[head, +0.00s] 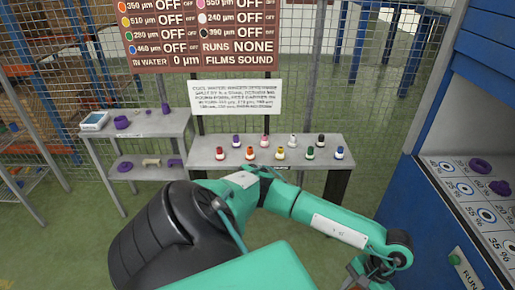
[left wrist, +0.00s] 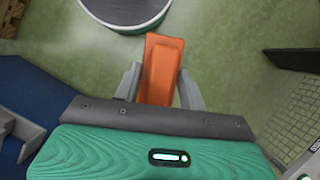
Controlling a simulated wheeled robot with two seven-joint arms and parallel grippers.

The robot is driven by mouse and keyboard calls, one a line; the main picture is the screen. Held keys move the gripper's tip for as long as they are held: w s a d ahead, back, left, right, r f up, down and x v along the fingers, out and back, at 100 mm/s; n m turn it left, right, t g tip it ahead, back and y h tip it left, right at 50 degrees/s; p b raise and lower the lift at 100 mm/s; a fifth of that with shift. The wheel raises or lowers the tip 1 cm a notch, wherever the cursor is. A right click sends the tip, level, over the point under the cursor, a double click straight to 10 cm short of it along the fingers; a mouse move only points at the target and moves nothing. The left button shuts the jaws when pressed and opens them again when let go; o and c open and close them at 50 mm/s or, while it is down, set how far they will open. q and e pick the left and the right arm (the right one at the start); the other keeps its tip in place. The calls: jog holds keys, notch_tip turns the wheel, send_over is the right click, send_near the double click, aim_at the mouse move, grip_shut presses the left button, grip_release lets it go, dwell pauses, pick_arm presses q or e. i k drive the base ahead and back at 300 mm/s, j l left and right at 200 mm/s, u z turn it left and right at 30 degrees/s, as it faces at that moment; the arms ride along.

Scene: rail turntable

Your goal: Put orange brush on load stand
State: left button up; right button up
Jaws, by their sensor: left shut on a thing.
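The orange brush (left wrist: 163,62) shows in the left wrist view as a flat orange block. My left gripper (left wrist: 160,88) is shut on it, with a grey finger on each side. The brush's far end points toward a round object at the top of that view, above the green floor. In the head view a teal arm of mine crosses the middle and bends down at the lower right. I cannot make out the brush there. My right gripper is not in view. I cannot tell which thing is the load stand.
A grey table (head: 200,163) holds several coloured bottles. A shelf (head: 150,131) with purple items stands left of it.

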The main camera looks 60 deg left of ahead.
aim_at(160, 124)
jog(key=j+u, duration=0.35)
jog(key=j, duration=0.15)
jog(key=j+u, duration=0.4)
jog(key=j, duration=0.15)
jog(key=j+u, duration=0.35)
jog(key=j, duration=0.15)
jog(key=i+j+u, duration=0.2)
jog(key=j+u, duration=0.15)
jog(key=j, duration=0.1)
